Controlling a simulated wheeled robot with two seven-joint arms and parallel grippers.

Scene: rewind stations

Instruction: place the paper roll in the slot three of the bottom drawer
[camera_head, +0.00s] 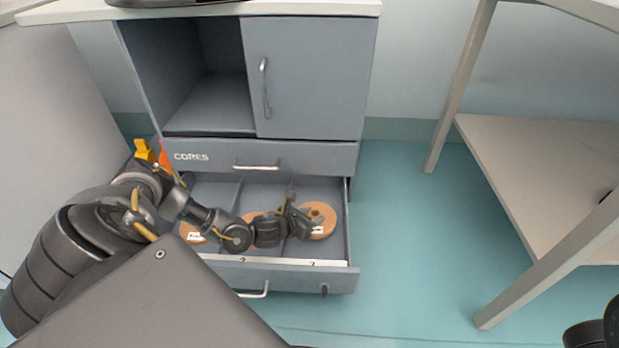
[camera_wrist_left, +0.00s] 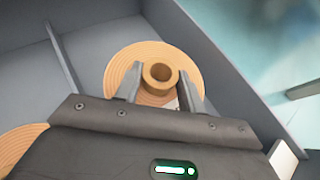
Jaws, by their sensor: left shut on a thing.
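The bottom drawer (camera_head: 340,272) is pulled open, with dividers making three slots side by side. A tan paper roll (camera_head: 321,213) is in the rightmost slot, whose front label looks like a 3. My left gripper (camera_head: 300,214) reaches down into the drawer at this roll. In the left wrist view the fingers (camera_wrist_left: 160,85) are shut on the raised core of the paper roll (camera_wrist_left: 124,68), one on each side. The roll looks flat and inside the slot walls; I cannot tell whether it touches the floor. My right gripper is out of view.
Another roll (camera_head: 190,231) lies in the left slot and one (camera_head: 252,215) in the middle slot, partly hidden by my arm. The shut drawer marked CORES (camera_head: 310,160) overhangs the back. A shelf table (camera_head: 540,170) stands at right; the floor between is clear.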

